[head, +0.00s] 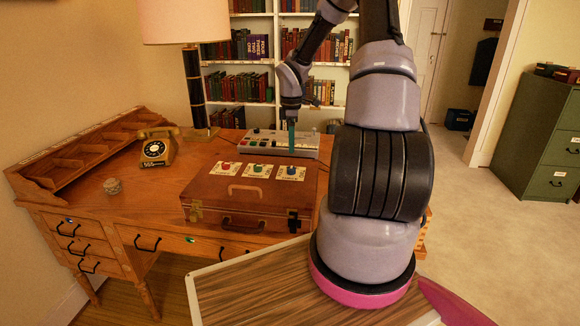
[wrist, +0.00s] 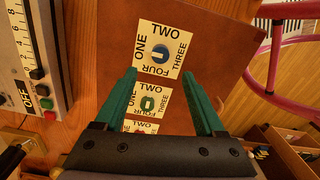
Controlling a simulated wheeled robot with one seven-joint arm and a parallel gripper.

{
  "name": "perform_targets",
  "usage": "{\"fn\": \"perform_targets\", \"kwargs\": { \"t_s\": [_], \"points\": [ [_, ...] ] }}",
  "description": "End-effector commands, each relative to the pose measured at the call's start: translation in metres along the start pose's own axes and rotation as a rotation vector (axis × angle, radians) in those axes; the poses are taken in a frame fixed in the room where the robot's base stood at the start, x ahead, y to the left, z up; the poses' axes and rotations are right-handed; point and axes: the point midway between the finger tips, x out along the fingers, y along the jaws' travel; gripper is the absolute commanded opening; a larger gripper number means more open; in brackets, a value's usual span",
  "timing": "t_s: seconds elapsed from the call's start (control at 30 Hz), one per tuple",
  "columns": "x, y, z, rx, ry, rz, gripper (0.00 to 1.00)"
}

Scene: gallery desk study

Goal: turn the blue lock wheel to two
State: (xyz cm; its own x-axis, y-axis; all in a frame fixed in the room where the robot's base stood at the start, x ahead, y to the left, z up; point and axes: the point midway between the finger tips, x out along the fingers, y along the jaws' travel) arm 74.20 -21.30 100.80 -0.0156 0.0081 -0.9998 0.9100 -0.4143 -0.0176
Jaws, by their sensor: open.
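The blue lock wheel (head: 291,171) is the rightmost of three wheels on top of the brown case (head: 240,211) in the head view. In the wrist view the blue wheel (wrist: 161,53) sits on a white card printed ONE, TWO, THREE and FOUR. A pale bar on it looks about level between ONE and THREE; which end points is unclear. My gripper (head: 291,136) points down near the case's right back end. In the wrist view my gripper (wrist: 158,75) is open, its teal fingers apart, with the blue wheel beyond the tips and nothing between them touching it.
The green wheel (wrist: 148,103) and red wheel (head: 226,165) sit on their own cards beside the blue one. A grey button panel (head: 258,140) lies behind the case. A telephone (head: 156,150) and lamp (head: 193,90) stand at left on the desk (head: 150,206).

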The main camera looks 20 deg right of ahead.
Motion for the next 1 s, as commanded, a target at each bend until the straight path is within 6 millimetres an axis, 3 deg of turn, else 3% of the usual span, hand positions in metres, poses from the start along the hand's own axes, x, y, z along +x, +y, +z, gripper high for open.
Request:
{"fn": "perform_targets", "kwargs": {
  "t_s": [0.4, 0.6, 0.9, 1.0],
  "points": [
    [0.076, -0.001, 0.0, 0.001, 0.0, -0.002, 0.72],
    [0.091, -0.001, 0.0, 0.001, 0.0, 0.0, 0.72],
    [0.093, 0.0, 0.0, 0.002, -0.001, 0.001, 0.72],
    [0.093, -0.001, 0.0, 0.002, -0.001, 0.001, 0.34]
  ]
}}
